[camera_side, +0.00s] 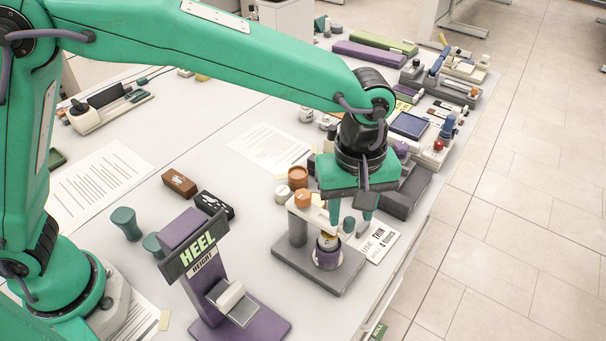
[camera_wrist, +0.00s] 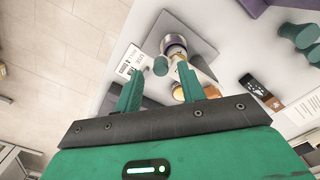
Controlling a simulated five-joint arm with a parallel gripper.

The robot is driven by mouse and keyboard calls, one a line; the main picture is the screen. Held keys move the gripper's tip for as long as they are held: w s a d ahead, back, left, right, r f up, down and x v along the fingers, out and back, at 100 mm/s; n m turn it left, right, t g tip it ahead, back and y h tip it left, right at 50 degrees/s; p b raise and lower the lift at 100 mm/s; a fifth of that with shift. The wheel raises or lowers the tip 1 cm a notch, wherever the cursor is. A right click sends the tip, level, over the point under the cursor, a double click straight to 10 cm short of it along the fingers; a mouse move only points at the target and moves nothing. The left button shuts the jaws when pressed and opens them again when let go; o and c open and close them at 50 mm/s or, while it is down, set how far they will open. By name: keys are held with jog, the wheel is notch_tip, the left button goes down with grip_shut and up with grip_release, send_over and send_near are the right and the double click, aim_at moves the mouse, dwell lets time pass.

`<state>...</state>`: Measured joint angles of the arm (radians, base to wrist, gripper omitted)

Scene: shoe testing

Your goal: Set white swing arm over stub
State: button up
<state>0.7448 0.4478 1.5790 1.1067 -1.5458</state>
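The white swing arm (camera_side: 309,214) reaches from a grey post (camera_side: 297,232) toward the stub, with an orange knob (camera_side: 302,198) above its post end. It also shows in the wrist view (camera_wrist: 183,72), partly hidden by a finger. The stub (camera_side: 327,258) is purple with a pale, yellowish top and stands on a dark grey base plate (camera_side: 343,276); it also shows in the wrist view (camera_wrist: 174,44). My gripper (camera_side: 350,220) points down above the plate, its two green fingers apart.
A purple heel-height stand (camera_side: 236,310) stands in front left. Green pieces (camera_side: 126,223), a brown block (camera_side: 180,183) and paper sheets (camera_side: 100,185) lie to the left. A printed card (camera_side: 377,243) lies right of the plate, near the table edge. Several devices crowd the back right.

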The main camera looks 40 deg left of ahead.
jog(key=shift+r, duration=3.3)
jog(key=shift+a, duration=0.1)
jog(key=shift+a+r, duration=0.15)
jog(key=shift+a, duration=0.05)
jog(key=s+a+r+m+t+h, duration=0.1)
jog(key=a+r+m, duration=0.15)
jog(key=a, duration=0.75)
jog(key=s+a+r+m+t, duration=0.2)
jog(key=a+r, duration=0.1)
jog(key=a, duration=0.6)
jog(key=s+a+f+m+t, duration=0.1)
jog(key=s+a+m, duration=0.1)
jog(key=s+a, duration=0.3)
jog(key=s+a+f+m+t+y, duration=0.1)
jog(key=s+a+f+m, duration=0.1)
jog(key=s+a, duration=0.4)
jog(key=a, duration=0.2)
jog(key=shift+a+f+m+t, duration=0.2)
jog(key=shift+a+m+t, duration=0.1)
jog(key=shift+a+m, duration=0.1)
